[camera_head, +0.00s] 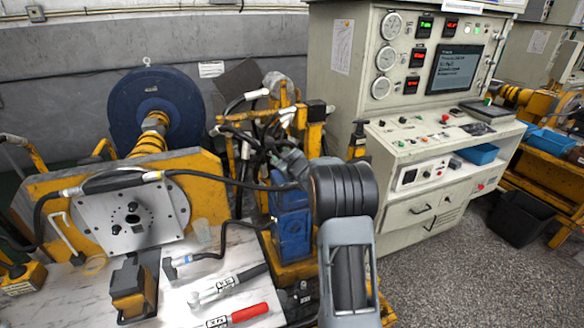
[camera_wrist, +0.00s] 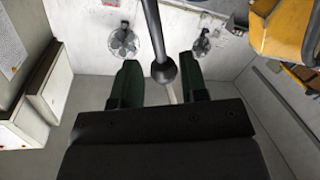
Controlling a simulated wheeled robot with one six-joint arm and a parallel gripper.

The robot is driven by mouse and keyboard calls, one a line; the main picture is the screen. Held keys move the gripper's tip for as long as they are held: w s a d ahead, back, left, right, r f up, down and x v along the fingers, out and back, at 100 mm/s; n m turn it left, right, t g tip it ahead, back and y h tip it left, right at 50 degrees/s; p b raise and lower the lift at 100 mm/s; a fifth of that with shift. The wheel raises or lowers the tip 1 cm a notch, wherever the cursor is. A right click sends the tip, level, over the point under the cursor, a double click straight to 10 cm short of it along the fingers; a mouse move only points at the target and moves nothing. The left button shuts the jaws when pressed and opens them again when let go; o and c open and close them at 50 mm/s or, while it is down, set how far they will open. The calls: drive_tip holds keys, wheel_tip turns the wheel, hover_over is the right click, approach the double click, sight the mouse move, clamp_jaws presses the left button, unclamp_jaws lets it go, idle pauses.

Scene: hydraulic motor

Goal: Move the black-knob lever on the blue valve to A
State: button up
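In the wrist view a round black knob (camera_wrist: 163,69) on a dark rod shows between the two green fingers of my gripper (camera_wrist: 159,64). The fingers are apart, with a visible gap on each side of the knob. I cannot tell how deep the knob sits between them. The blue valve (camera_head: 291,228) stands in the middle of the head view, left of my arm. In the head view my arm's dark joint and hoses crowd the area above the valve, so the lever, its knob and the A mark cannot be made out there.
A marble-look bench (camera_head: 215,262) holds a red-handled tool (camera_head: 238,315) and a yellow-black block (camera_head: 130,288). A steel plate (camera_head: 130,218) on a yellow frame is at left. A control console (camera_head: 425,150) stands behind my arm at right.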

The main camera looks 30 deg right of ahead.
drive_tip(key=s+b, duration=0.1)
drive_tip(key=s, duration=0.7)
drive_tip(key=shift+d+r, duration=0.2)
drive_tip(key=shift+r, duration=0.15)
drive_tip(key=s+d+f+m+g+h, duration=0.4)
drive_tip(key=f+g, duration=0.1)
drive_tip(key=f, duration=0.3)
drive_tip(key=s+a+f+m+g, duration=0.1)
drive_tip(key=s+a+m+g, duration=0.15)
drive_tip(key=s+g, duration=0.4)
drive_tip(key=s+a+r+g+y, duration=0.1)
drive_tip(key=s+a+r, duration=0.1)
drive_tip(key=s+a, duration=0.7)
drive_tip(key=s+a+r+n+g+y+p, duration=0.1)
drive_tip(key=s+a+r+y, duration=0.1)
drive_tip(key=s+a, duration=0.8)
drive_tip(key=shift+s+a+r, duration=0.3)
drive_tip(key=shift+a+r, duration=0.5)
drive_tip(key=shift+a, duration=0.3)
